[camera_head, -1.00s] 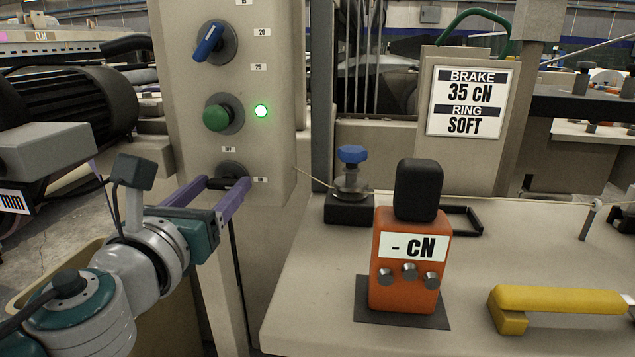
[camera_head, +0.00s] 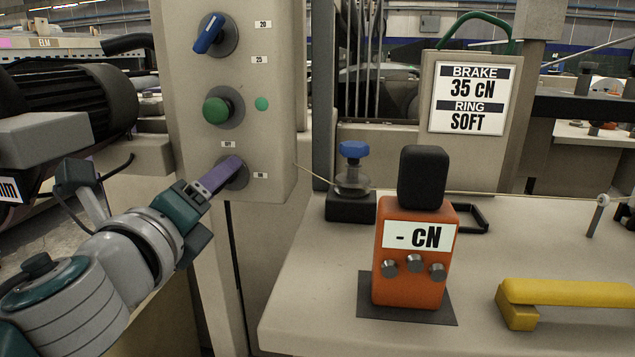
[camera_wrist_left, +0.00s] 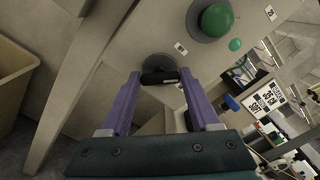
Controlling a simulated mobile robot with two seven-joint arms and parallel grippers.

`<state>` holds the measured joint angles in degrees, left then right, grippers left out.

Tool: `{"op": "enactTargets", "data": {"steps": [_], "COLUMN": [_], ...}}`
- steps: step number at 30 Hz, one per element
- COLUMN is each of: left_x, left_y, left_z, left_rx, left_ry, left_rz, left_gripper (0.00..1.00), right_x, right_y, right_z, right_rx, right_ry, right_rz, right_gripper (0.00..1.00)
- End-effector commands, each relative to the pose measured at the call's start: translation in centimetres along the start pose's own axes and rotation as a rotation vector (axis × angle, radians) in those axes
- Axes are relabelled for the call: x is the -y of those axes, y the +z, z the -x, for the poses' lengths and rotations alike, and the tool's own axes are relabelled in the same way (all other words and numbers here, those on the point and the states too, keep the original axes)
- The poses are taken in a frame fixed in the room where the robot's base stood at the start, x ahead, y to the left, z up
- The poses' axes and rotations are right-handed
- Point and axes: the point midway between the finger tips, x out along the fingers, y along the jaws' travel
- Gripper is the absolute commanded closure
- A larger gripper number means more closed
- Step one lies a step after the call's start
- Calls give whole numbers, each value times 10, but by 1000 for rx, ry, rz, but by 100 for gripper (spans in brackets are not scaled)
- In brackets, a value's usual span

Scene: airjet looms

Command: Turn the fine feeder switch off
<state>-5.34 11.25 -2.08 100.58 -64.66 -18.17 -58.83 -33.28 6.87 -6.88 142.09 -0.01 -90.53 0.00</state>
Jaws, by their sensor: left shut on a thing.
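The fine feeder switch (camera_head: 241,180) is the lowest control on the beige panel, a black knob on a dark round base, with an OFF label above it and an ON label to its right. My left gripper (camera_head: 232,163) reaches it from the lower left. Its purple finger hides most of the knob in the head view. In the left wrist view the black knob (camera_wrist_left: 160,78) sits between the two purple fingertips, which are shut on it. The green indicator light (camera_head: 262,104) above is dull. My right gripper is not in view.
A green push button (camera_head: 216,110) and a blue rotary switch (camera_head: 208,36) are higher on the panel. To the right, an orange tension meter (camera_head: 412,270) and a yellow handle (camera_head: 565,294) are on the beige table. A dark motor (camera_head: 65,100) is at left.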

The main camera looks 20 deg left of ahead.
Motion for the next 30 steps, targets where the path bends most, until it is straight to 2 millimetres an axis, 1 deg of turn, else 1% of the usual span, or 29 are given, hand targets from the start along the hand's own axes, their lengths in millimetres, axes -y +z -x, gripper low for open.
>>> {"op": "enactTargets", "data": {"steps": [9, 18, 24, 30], "left_x": [-2, -2, -2, -3], "left_y": [-1, 0, -1, -1], "left_z": [0, 0, 0, 0], "left_rx": [1, 1, 1, 1], "left_ry": [0, 0, -1, -1], "left_rz": [303, 557, 676, 748], "left_gripper": [93, 93, 93, 93], "right_x": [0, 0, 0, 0], "right_y": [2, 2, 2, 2], "right_z": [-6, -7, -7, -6], "right_rx": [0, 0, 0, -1], "right_ry": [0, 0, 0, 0], "right_rz": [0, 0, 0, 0], "right_gripper": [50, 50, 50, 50]}}
